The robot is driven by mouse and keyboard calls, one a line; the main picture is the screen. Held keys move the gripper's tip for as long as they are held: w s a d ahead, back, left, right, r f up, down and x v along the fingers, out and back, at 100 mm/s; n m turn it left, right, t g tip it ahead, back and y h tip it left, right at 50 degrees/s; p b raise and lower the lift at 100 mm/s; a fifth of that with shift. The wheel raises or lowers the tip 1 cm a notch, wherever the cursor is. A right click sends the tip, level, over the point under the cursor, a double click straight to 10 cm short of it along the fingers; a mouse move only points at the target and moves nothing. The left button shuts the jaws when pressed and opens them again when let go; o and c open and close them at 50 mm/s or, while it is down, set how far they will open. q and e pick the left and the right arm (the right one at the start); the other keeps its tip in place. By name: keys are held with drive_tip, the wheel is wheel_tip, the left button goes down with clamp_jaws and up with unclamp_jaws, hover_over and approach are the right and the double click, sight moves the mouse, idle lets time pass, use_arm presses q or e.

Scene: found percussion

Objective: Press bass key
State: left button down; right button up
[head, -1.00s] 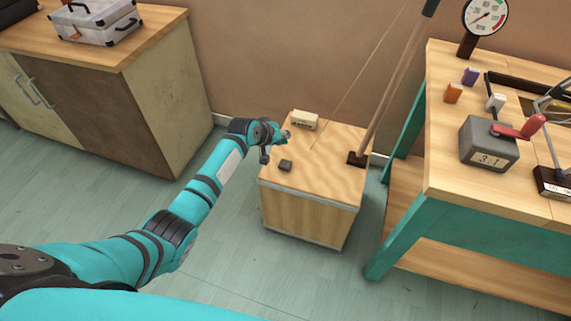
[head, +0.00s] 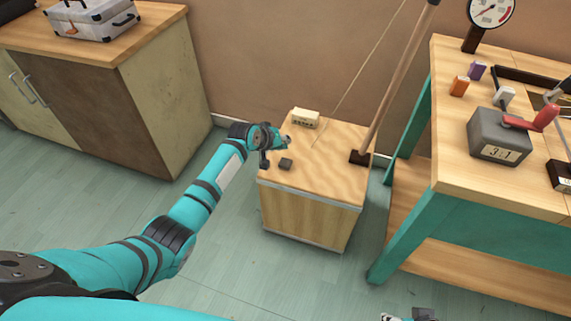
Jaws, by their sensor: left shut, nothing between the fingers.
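A wooden box (head: 314,217) stands on the floor in the middle of the head view, with a pole (head: 395,88) and a thin string (head: 358,78) rising from its top. A small dark grey block (head: 286,163) on the box's top looks like the bass key. A cream block (head: 305,118) with small lettering sits at the back of the top. My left gripper (head: 276,146) is shut and empty, over the left edge of the top, just left of and behind the dark block. It looks apart from the block. A bit of my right gripper (head: 411,315) shows at the bottom edge.
A workbench (head: 455,190) at the right holds a grey box with a red handle (head: 500,138), small coloured blocks and a gauge (head: 491,10). A cabinet (head: 150,110) with a silver case (head: 92,17) stands at the left. The floor in front is clear.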

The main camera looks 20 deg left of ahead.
sight(284, 161)
use_arm(q)
wheel_tip(284, 161, down, 3)
drive_tip(key=b, duration=0.3)
drive_tip(key=shift+r, duration=0.1)
drive_tip(key=shift+f+b, duration=0.35)
drive_tip(key=shift+f, duration=0.75)
use_arm(e)
drive_tip(key=shift+w+a+r+t+y, duration=0.1)
drive_tip(key=shift+w+a+r+t, duration=0.1)
drive_tip(key=shift+w+r+t, duration=0.4)
drive_tip(key=shift+w+a+r+t+y, duration=0.1)
drive_tip(key=shift+w+a+r+t, duration=0.1)
drive_tip(key=shift+w+r+t, duration=0.35)
drive_tip(key=shift+w+a+r+t+y, duration=0.1)
drive_tip(key=shift+w+a+r+t, duration=0.2)
drive_tip(key=shift+w+r, duration=0.45)
drive_tip(key=shift+s+d+r, duration=0.1)
drive_tip(key=shift+s+r, duration=0.05)
use_arm(q)
drive_tip(key=shift+f, duration=0.1)
drive_tip(key=shift+f+b, duration=0.3)
use_arm(e)
drive_tip(key=shift+w+r+t, duration=0.2)
drive_tip(key=shift+w+t, duration=0.15)
drive_tip(key=shift+w, duration=0.05)
